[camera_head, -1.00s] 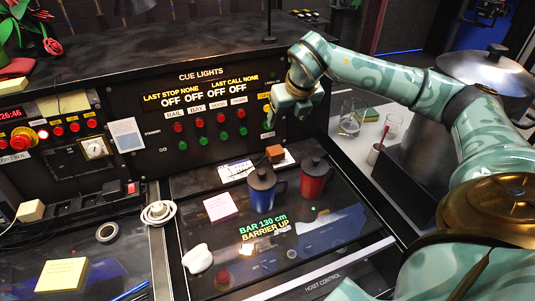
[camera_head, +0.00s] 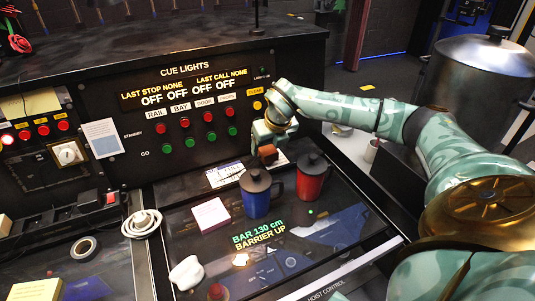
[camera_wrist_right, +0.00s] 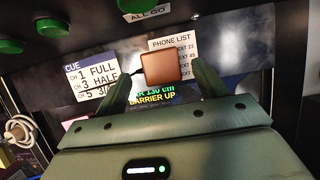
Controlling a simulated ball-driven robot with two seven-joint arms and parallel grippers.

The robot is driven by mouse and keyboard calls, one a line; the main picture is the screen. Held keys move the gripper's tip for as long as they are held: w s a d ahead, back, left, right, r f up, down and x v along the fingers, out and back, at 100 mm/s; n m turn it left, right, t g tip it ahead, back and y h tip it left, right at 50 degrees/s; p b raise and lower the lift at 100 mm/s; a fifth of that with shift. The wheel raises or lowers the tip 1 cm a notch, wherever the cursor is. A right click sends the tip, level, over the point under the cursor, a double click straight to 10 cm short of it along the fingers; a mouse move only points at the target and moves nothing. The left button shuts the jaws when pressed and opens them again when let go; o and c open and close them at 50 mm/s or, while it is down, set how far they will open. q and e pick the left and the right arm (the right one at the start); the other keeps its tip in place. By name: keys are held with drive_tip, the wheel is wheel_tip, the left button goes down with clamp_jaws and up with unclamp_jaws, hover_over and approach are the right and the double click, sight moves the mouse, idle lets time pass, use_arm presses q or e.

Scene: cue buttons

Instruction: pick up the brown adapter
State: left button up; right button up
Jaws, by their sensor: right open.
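The brown adapter (camera_head: 268,154) is a small brown block at the back of the sloped desk panel, behind the mugs. It also shows in the right wrist view (camera_wrist_right: 161,67), lying between the lines of the two fingers. My right gripper (camera_head: 269,141) is low over the adapter in the head view, partly hiding it. In the right wrist view the gripper (camera_wrist_right: 161,74) is open, with one finger on each side of the block and gaps showing. I cannot tell how far down the fingers reach beside it. My left gripper is not in view.
A blue mug (camera_head: 257,198) and a red mug (camera_head: 310,181) stand just in front of the adapter. The cue panel (camera_head: 195,110) with several buttons rises behind. A pink note (camera_head: 211,214) lies left of the blue mug. A large pot (camera_head: 472,85) stands at the right.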

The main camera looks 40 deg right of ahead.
sight(269, 150)
drive_tip(key=b+x, duration=0.1)
drive_tip(key=x, duration=0.3)
drive_tip(key=shift+f, duration=0.4)
drive_tip(key=shift+s+r, duration=0.1)
drive_tip(key=shift+s, duration=0.05)
drive_tip(key=c, duration=1.1)
drive_tip(key=shift+c, duration=0.2)
